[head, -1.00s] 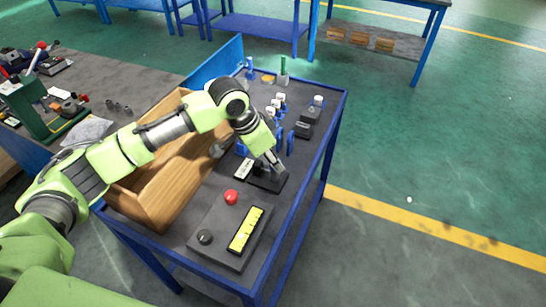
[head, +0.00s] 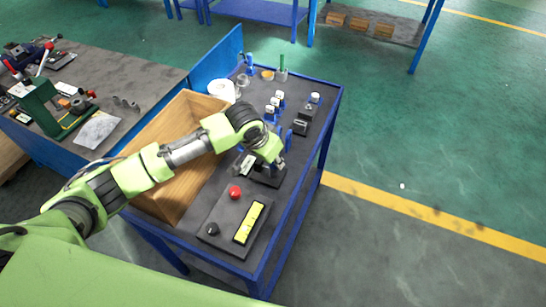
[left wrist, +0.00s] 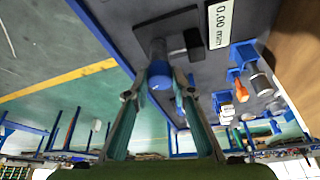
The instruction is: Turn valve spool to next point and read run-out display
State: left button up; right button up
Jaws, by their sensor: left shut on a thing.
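In the left wrist view, the valve spool (left wrist: 160,77) shows as a short cylinder with a blue end, at a dark stand (left wrist: 172,34). My left gripper (left wrist: 160,80) has its fingers on either side of the blue end and is shut on it. The run-out display (left wrist: 221,24) is a white panel beside the stand and reads 0.00 mm. In the head view the display (head: 247,164) is a small pale plate, too small to read. My left gripper (head: 278,163) is over the stand there, and the spool is mostly hidden by the wrist. My right gripper is not in view.
A wooden bin (head: 180,150) is left of the stand. Blue holders (head: 272,108) with small parts are behind it.

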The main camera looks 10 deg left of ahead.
pick_arm(q)
jog(key=o, duration=1.1)
jog(key=shift+c, duration=0.2)
jog(key=shift+r, duration=0.1)
jog(key=v, duration=1.1)
jog(key=shift+s+r, duration=0.2)
jog(key=shift+r, duration=0.15)
